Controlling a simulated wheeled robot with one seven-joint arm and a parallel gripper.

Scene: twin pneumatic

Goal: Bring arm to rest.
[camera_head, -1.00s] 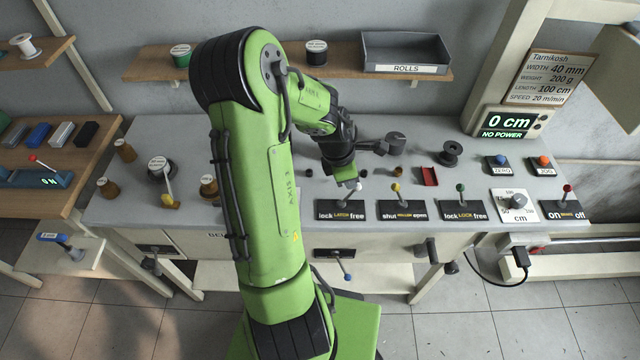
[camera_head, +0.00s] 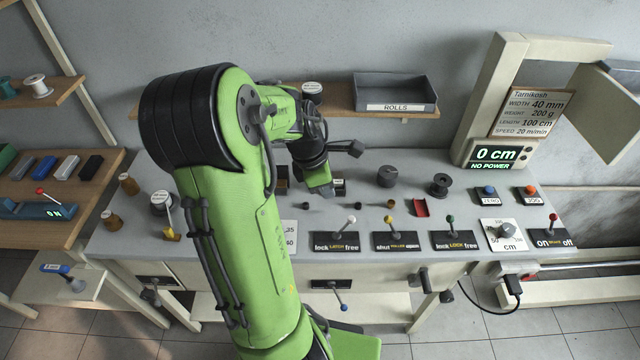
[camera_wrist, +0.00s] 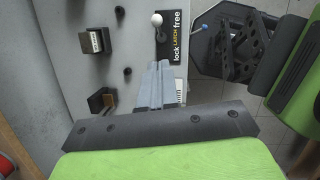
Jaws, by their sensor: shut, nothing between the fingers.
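My green arm (camera_head: 240,220) rises from the bottom of the head view and bends over the grey bench (camera_head: 120,225). My gripper (camera_head: 322,190) hangs above the bench, behind and left of the latch lever (camera_head: 349,222) with its white knob. Its fingers are hard to make out there. In the wrist view my gripper (camera_wrist: 158,68) shows its grey fingers together, with nothing between them. The latch lever's white knob (camera_wrist: 157,19) and its lock/free plate (camera_wrist: 174,38) lie beyond the fingertips, apart from them.
A shelf with a rolls tray (camera_head: 396,94) runs along the wall. The display (camera_head: 494,154) reads 0 cm, no power.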

